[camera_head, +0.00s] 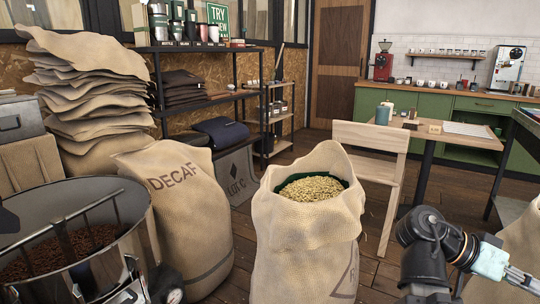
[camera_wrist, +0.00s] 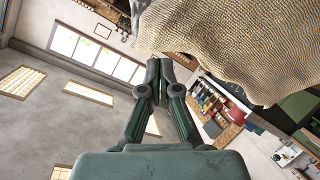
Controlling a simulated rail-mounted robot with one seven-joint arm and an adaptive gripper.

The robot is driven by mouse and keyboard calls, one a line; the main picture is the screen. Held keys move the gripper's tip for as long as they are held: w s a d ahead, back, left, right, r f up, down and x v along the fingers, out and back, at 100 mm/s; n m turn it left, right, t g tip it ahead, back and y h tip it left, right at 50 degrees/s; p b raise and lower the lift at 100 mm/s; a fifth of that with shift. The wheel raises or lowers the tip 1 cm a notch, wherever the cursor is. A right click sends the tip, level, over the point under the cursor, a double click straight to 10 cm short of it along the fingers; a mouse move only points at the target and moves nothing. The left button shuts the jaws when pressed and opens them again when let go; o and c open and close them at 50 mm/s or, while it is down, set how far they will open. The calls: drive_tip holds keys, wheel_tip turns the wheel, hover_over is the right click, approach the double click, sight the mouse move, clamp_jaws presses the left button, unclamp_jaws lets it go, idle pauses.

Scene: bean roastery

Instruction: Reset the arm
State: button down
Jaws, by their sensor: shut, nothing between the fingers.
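My gripper (camera_wrist: 158,82) shows in the wrist view with its two dark fingers together and nothing between them. It points up in that picture, towards a burlap sack (camera_wrist: 225,40) that fills the upper right. I cannot tell whether the fingertips touch the sack. In the head view my arm stands bent at the lower right and runs off towards the right edge; the fingers cannot be made out there.
An open burlap sack (camera_head: 300,225) of pale beans stands left of my arm. Another sack (camera_head: 515,250) is at the right edge. A wooden chair (camera_head: 372,150) and table (camera_head: 470,138) stand behind. A DECAF sack (camera_head: 185,215) and a metal drum (camera_head: 130,215) are left.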

drive_tip(key=w+f+n+t+y+p, duration=0.2)
drive_tip(key=w+f+n+p, duration=0.4)
drive_tip(key=w+f+p, duration=0.25)
drive_tip(key=w+a+f+n+t+y+p, duration=0.1)
drive_tip(key=a+f+n+y+p, duration=0.15)
drive_tip(key=a+f+p, duration=0.4)
drive_tip(key=w+a+f+n+y+p, duration=0.1)
drive_tip(key=w+f+n+p, duration=0.2)
drive_tip(key=f, duration=0.6)
drive_tip(key=s+a+f+n+g+y+p, duration=0.1)
drive_tip(key=s+a+f+n+y+p, duration=0.25)
drive_tip(key=s+a+f+p, duration=0.6)
drive_tip(key=s+a+f+g+y+p, duration=0.1)
drive_tip(key=s+a+f+y+p, duration=0.1)
drive_tip(key=s+a, duration=0.4)
drive_tip(key=s+a+f+g+y+p, duration=0.1)
drive_tip(key=s+a+f+p, duration=0.3)
drive_tip(key=s, duration=0.6)
drive_tip(key=shift+a+n+g+y, duration=0.3)
drive_tip(key=shift+a+g+y, duration=0.15)
drive_tip(key=shift+a, duration=0.5)
drive_tip(key=shift+w, duration=0.1)
